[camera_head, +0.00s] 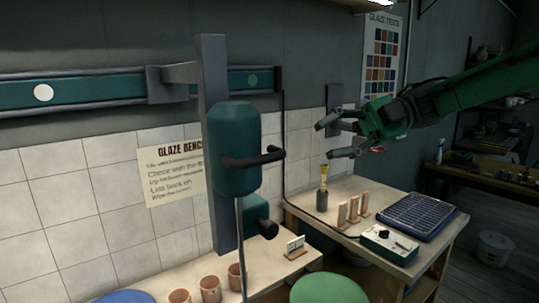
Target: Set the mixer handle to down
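The mixer (232,135) is a teal rounded body on a grey upright post, with a thin metal shaft hanging below it. Its dark handle (250,161) is a bar across the lower front of the body, roughly level, with a grip end sticking out to the right. My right gripper (324,140) comes in from the right on a green arm. Its fingers are spread, point left toward the mixer and hold nothing. In the picture it is to the right of the handle's grip end, with a visible gap. My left gripper is not in view.
A teal wall rail (90,92) runs behind the post. Small clay cups (210,288) stand on the bench below. A blue round top (125,297) and a green one (328,289) are at the front. The right bench holds a control box (389,244) and a blue rack (408,215).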

